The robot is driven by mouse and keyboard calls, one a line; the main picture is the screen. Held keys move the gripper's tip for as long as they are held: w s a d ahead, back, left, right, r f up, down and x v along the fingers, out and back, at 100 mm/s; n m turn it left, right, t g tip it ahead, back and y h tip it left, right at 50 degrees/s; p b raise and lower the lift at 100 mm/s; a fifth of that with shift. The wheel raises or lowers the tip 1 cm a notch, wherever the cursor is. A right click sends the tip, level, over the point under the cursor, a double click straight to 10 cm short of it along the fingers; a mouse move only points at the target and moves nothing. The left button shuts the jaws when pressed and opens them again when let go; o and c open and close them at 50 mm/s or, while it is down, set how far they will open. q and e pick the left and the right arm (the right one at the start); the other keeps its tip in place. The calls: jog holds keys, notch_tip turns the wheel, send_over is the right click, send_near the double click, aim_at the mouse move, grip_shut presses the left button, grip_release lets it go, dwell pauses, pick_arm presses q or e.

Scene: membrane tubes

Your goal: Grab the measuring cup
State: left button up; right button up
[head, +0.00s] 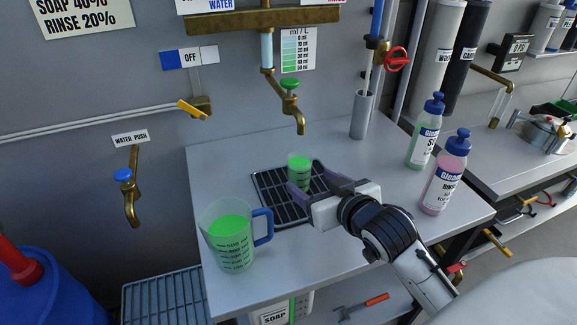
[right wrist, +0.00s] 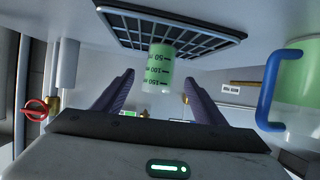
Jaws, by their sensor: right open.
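A small clear measuring cup (head: 299,174) with green liquid and black graduations stands upright on the black drain grate (head: 262,187). In the right wrist view, the cup (right wrist: 158,70) appears upside down between the finger tips. My right gripper (head: 308,181) is open, with its purple fingers pointing at the cup; in the right wrist view (right wrist: 158,76) gaps show between the fingers and the cup. A larger measuring jug (head: 230,243) with green liquid and a blue handle stands at the table's front left; it also shows in the right wrist view (right wrist: 298,85). My left gripper is not in view.
A brass tap (head: 299,118) with a green knob hangs above the grate. A green soap bottle (head: 424,140) and a pink rinse bottle (head: 446,175) stand right of my right arm. A grey cylinder (head: 361,115) stands at the back. The table's back left is clear.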

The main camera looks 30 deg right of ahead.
aim_at(298, 174)
jog(key=shift+x, duration=1.05)
jog(key=x, duration=0.6)
jog(key=shift+w+f, duration=0.1)
jog(key=shift+f, duration=0.25)
jog(key=c, duration=1.1)
jog(key=shift+r, duration=0.1)
jog(key=shift+c, duration=1.4)
jog(key=shift+r, duration=0.15)
